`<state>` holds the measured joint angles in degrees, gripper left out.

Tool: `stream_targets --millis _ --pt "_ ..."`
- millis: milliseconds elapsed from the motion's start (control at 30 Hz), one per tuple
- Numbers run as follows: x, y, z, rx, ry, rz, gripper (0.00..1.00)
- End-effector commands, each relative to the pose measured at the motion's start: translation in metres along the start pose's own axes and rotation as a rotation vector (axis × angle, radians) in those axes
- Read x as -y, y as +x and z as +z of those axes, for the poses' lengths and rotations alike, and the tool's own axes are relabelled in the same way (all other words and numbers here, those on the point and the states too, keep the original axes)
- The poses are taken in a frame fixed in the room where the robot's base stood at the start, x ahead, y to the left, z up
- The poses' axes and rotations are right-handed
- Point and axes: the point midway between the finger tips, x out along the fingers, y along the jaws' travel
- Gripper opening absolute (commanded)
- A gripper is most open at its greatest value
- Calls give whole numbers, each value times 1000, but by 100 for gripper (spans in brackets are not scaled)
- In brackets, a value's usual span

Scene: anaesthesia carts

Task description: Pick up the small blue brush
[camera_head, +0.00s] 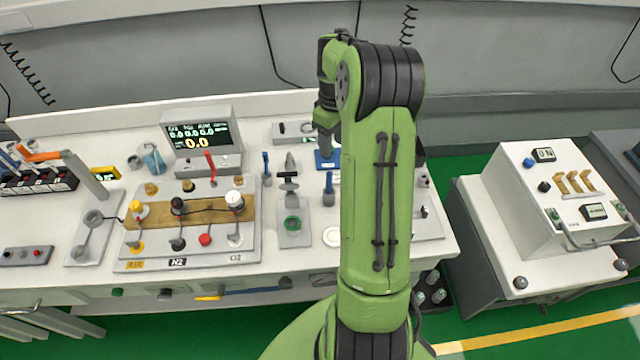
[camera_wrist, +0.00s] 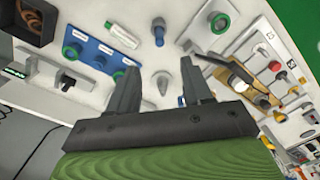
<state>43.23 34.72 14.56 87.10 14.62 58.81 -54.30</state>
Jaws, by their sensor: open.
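Two small upright blue items stand on the white cart top, and I cannot tell for sure which is the brush. One thin blue piece (camera_head: 266,165) stands at the right edge of the gas panel; it shows low between my fingers in the wrist view (camera_wrist: 181,101). The other blue piece (camera_head: 329,184), on a grey base, stands close to my arm; it shows beyond my fingertips in the wrist view (camera_wrist: 158,32). My gripper (camera_wrist: 158,66) is open and empty above the cart top, its fingers apart and touching neither piece.
A gas panel with a wooden block (camera_head: 190,213) lies left. A blue plate with knobs (camera_wrist: 92,50) and a grey cone (camera_wrist: 162,82) are near my gripper.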

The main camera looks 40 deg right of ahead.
Motion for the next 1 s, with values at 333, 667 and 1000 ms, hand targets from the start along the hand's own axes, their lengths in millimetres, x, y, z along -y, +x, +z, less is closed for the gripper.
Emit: stream_targets --millis 333,667,1000 --pt "1 83 1 4 1 -5 50" --pt "-4 132 -2 3 2 -6 50" --pt "-5 156 -3 1 0 0 50"
